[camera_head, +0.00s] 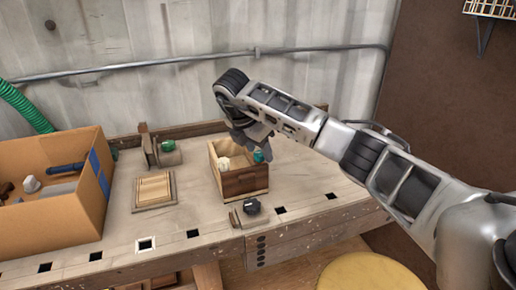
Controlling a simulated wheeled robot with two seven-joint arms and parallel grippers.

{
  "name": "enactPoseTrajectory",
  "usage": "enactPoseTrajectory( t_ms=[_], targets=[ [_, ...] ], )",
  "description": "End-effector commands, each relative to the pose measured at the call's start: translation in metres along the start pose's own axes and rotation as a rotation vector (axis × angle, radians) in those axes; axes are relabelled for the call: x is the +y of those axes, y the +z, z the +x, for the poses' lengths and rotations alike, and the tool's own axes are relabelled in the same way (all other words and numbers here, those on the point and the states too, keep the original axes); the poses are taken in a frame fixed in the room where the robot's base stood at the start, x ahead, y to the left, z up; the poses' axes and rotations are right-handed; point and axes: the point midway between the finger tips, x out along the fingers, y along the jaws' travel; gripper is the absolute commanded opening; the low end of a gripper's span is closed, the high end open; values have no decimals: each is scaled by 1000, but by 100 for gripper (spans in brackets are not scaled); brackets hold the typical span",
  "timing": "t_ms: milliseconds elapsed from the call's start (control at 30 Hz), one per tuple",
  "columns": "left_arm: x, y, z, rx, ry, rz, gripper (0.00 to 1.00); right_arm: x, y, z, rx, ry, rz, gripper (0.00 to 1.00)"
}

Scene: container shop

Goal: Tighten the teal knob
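A small teal round piece (262,155), which looks like the teal knob, shows at the right side of a small open wooden box (245,184) on the workbench. My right gripper (250,148) points down over the back right of this box, right by the teal piece. The fingers are small and partly hidden by the hand and wrist, so I cannot tell whether they are open or touch the piece. A darker green round piece (168,145) sits by a wooden block at the back of the bench. My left gripper is out of view.
A pale lump (224,164) lies in the wooden box. A black knob (252,206) is in front of it. A cardboard box (50,226) with tools stands left, and a wooden plate (154,190) lies between. A yellow round seat (370,274) is below the bench's front edge.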

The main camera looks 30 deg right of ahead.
Motion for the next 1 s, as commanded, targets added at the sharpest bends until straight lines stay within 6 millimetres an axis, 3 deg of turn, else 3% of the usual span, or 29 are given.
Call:
enactPoseTrajectory(
  t_ms=[267, 467, 567, 700, 1000],
  targets=[
    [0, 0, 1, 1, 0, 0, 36, 0, 0, -12, 0, 1, -1, 49],
    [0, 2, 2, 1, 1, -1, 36, 1, -1, -53, 0, 4, -1, 49],
    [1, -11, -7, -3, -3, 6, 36, 1, 4, -85, -4, 4, -1, 49],
    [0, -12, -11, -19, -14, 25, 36, 0, 4, -117, -5, 3, 1, 49],
    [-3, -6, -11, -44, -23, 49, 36, 0, 0, -155, -2, 1, -1, 49]
  ],
)
